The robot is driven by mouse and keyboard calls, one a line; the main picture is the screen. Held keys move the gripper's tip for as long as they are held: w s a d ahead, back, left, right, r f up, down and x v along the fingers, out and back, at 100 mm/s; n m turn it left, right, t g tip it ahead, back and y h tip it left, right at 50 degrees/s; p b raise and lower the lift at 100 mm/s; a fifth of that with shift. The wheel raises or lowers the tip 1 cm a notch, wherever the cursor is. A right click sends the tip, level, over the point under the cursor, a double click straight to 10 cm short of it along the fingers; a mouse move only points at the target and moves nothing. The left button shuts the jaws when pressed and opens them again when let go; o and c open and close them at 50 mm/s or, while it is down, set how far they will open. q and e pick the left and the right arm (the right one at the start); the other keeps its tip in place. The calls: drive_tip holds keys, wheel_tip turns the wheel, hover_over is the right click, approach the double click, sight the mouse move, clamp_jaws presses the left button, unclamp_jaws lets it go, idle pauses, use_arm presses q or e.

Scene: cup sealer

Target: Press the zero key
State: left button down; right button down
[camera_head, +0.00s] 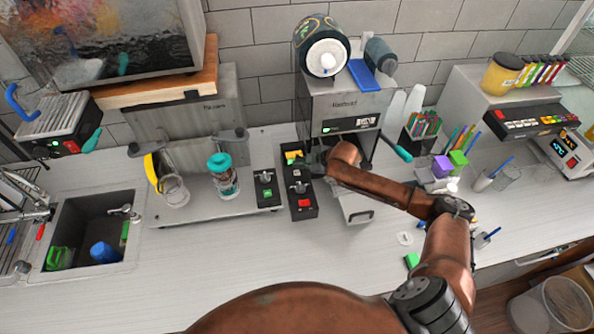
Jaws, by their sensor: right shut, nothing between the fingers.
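A grey sealer-like machine (346,103) stands at the back centre, with a small lit panel (349,125) on its front. I cannot make out a zero key on it. My right gripper (312,160) is dark and small, shut and empty, just below and left of that panel, close to the black control box (300,180). I cannot tell whether its fingertips touch anything. My right forearm hides part of the machine's lower front. Another panel with several coloured keys (525,119) is at the far right, its labels too small to read. My left gripper is not in view.
A jar with a teal lid (223,176) and a glass pitcher (174,190) stand left of the black box. A sink (95,228) is at the left. A pen holder (420,132) and coloured blocks (442,166) are right of my forearm. The front left counter is clear.

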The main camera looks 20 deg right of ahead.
sight(298, 174)
drive_tip(key=shift+r+p, duration=1.1)
drive_tip(key=shift+r, duration=0.4)
drive_tip(key=shift+f, duration=0.15)
